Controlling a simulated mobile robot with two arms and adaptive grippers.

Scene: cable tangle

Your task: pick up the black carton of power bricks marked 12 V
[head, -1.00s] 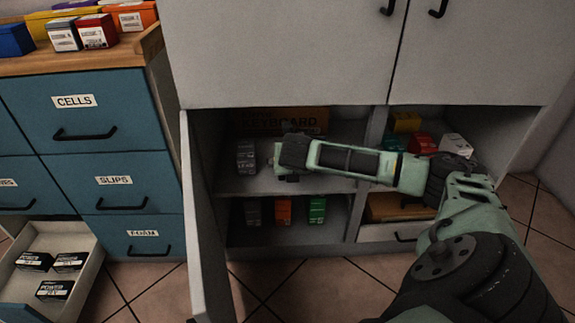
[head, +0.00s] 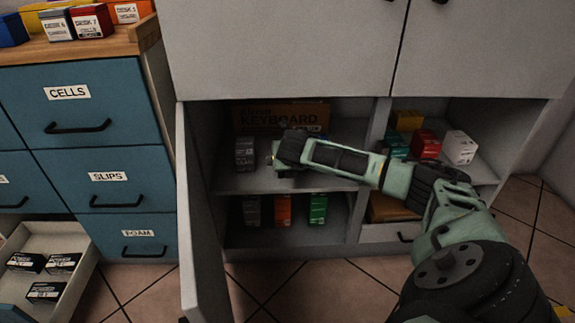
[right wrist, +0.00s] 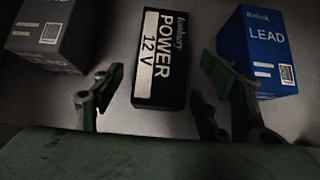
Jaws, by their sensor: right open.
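The black carton marked "POWER 12 V" (right wrist: 158,60) lies in the middle of the right wrist view on a grey shelf. My right gripper (right wrist: 162,72) is open, with one finger left and one right of the carton's near part. Gaps show on both sides, so it is not gripped. In the head view my right gripper (head: 276,157) reaches into the open cabinet at the upper shelf; the carton cannot be made out there behind it. My left gripper is not in view.
A grey box (right wrist: 48,32) stands left of the carton and a blue "LEAD" box (right wrist: 262,50) right. A keyboard carton (head: 275,114) lies behind. The open cabinet door (head: 198,220) is at left. Black POWER cartons (head: 45,291) lie in an open drawer (head: 72,243).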

